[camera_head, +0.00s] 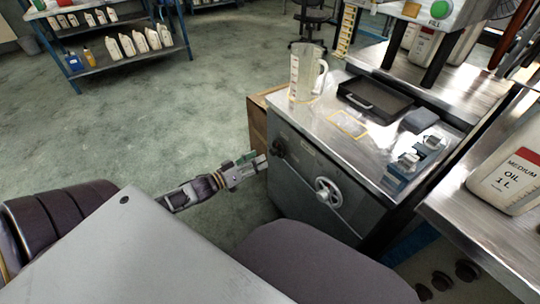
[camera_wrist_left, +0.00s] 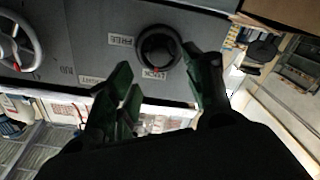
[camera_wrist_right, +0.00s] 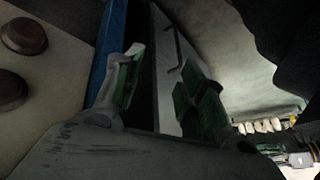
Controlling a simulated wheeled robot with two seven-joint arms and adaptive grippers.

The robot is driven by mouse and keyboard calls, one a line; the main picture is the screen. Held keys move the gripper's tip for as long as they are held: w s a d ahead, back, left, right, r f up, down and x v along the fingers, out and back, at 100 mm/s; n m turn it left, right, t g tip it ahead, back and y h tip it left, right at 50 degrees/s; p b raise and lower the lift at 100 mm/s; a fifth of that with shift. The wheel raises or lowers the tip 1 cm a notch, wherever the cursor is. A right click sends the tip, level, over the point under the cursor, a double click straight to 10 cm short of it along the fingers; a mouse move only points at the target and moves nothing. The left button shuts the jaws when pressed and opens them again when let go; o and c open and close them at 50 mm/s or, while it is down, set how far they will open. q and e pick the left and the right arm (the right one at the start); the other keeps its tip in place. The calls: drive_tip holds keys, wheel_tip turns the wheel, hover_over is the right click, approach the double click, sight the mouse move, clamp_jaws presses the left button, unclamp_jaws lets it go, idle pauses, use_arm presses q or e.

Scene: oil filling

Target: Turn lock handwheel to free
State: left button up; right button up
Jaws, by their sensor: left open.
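The lock handwheel is a round black knob (camera_wrist_left: 157,50) on the grey cabinet front, between a "FREE" label and a "LOCK" label in the left wrist view. In the head view the knob (camera_head: 279,147) sits near the cabinet's upper left corner. My left gripper (camera_head: 262,162) is just in front of the cabinet, close to the knob. Its green-padded fingers (camera_wrist_left: 157,64) are open, spread to either side of the knob's lower edge in the picture; contact cannot be told. My right gripper (camera_wrist_right: 160,72) is open and empty, seen only in its wrist view.
A silver spoked handwheel (camera_head: 328,192) is on the same cabinet front. A clear jug (camera_head: 306,72) and a black tray (camera_head: 375,98) stand on the cabinet top. An oil bottle (camera_head: 508,180) stands on the right bench. A blue post (camera_wrist_right: 108,45) is near my right gripper.

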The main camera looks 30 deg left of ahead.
sight(271, 153)
use_arm(q)
drive_tip(key=shift+b+x, duration=0.55)
drive_tip(key=shift+x, duration=0.85)
drive_tip(key=shift+b+x, duration=0.35)
drive_tip(key=shift+x, duration=0.55)
drive_tip(key=shift+b+x, duration=0.35)
drive_tip(key=shift+x, duration=0.55)
use_arm(e)
drive_tip(key=shift+m+t+y, duration=0.3)
drive_tip(key=shift+t+y, duration=0.1)
drive_tip(key=shift+t, duration=0.1)
drive_tip(key=f, duration=0.5)
drive_tip(key=shift+a, duration=0.4)
use_arm(q)
drive_tip(key=shift+w, duration=0.1)
use_arm(e)
drive_tip(key=shift+s+f, duration=0.1)
drive_tip(key=shift+s, duration=0.05)
use_arm(q)
drive_tip(key=c, duration=0.9)
drive_tip(key=shift+c, duration=0.5)
use_arm(e)
drive_tip(key=shift+w+a, duration=0.1)
drive_tip(key=shift+w, duration=0.1)
drive_tip(key=shift+w+r, duration=0.1)
drive_tip(key=shift+r, duration=0.2)
